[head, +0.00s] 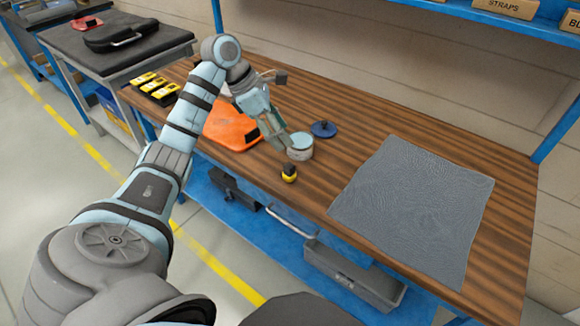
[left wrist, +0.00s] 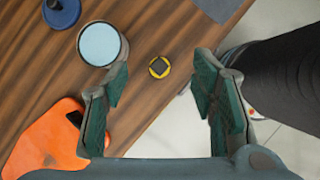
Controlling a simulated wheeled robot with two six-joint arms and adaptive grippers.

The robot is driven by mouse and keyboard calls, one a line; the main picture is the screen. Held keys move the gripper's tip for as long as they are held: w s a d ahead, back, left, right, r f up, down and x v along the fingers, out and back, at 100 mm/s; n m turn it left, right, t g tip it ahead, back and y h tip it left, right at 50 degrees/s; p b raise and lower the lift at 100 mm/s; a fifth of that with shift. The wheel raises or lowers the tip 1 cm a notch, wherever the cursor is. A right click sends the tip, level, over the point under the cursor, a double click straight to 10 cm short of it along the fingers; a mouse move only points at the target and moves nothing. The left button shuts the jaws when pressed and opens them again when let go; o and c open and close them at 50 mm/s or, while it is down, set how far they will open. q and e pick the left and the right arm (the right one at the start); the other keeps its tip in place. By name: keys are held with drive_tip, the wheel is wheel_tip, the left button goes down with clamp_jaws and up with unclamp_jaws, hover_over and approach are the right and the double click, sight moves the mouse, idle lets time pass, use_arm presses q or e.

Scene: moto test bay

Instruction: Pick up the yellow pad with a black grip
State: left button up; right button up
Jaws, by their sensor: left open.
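The yellow pad with a black grip (head: 289,173) is a small round piece near the front edge of the wooden workbench. In the left wrist view the yellow pad (left wrist: 159,67) lies ahead of the fingertips, between their lines, and nothing touches it. My left gripper (head: 270,129) is above the bench, a little behind and left of the pad in the head view. Its two fingers (left wrist: 162,80) are spread apart with nothing between them in the left wrist view. My right gripper does not show.
A pale-topped round container (head: 299,149) stands close behind the pad, with a blue knobbed disc (head: 323,129) beyond. An orange piece (head: 228,128) lies left of the gripper. A grey mat (head: 415,210) covers the right part. Yellow-black items (head: 154,86) sit at the far left.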

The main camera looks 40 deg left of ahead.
sight(288, 165)
use_arm(q)
drive_tip(key=shift+g+y, duration=0.4)
drive_tip(key=x, duration=0.4)
drive_tip(key=s+a+b+x, duration=0.1)
drive_tip(key=x, duration=0.3)
drive_tip(key=a+f+b+x, duration=0.1)
drive_tip(key=x, duration=0.4)
drive_tip(key=shift+s+f, duration=0.1)
drive_tip(key=shift+s, duration=0.15)
drive_tip(key=c, duration=0.9)
